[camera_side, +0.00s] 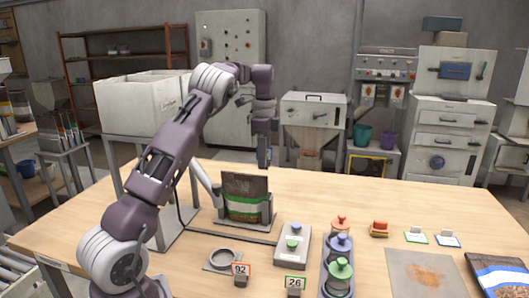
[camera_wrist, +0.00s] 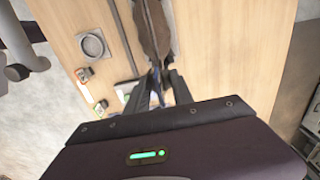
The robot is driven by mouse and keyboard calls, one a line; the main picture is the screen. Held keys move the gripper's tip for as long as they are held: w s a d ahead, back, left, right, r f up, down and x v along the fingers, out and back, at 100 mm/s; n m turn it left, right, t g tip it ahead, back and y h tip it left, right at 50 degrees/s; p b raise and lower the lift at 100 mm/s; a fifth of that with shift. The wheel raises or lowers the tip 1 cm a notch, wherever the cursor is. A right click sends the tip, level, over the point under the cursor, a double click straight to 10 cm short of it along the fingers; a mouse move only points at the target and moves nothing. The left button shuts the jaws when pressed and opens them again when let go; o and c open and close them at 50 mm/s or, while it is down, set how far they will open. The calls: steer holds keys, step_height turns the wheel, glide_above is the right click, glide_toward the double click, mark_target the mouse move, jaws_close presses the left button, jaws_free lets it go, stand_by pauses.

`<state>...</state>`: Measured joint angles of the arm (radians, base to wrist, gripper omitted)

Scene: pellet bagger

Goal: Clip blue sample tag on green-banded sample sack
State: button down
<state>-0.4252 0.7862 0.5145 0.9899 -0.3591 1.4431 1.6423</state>
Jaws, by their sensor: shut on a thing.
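The green-banded sample sack (camera_side: 246,207) stands upright in a grey holder (camera_side: 222,222), dark above its green and white bands. My gripper (camera_side: 264,166) points down close to the sack's top right corner in the side view. In the wrist view the brown sack top (camera_wrist: 153,35) lies just beyond my fingers (camera_wrist: 158,80). They are shut on a thin bluish piece (camera_wrist: 160,98), which looks like the blue sample tag and is mostly hidden by the fingers. I cannot tell whether it touches the sack.
A green-edged marker (camera_side: 416,240) and a blue-edged marker (camera_side: 449,242) lie at the right. A white bin (camera_side: 130,105) is behind at left.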

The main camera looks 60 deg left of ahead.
mark_target(264, 176)
steer(key=shift+f, duration=2.35)
steer(key=shift+s+f, duration=0.15)
steer(key=shift+f, duration=0.35)
steer(key=c, duration=1)
jaws_free()
steer(key=shift+c, duration=0.2)
steer(key=shift+r, duration=0.1)
step_height(264, 176, up, 7)
steer(key=shift+f, duration=0.15)
steer(key=shift+r, duration=0.2)
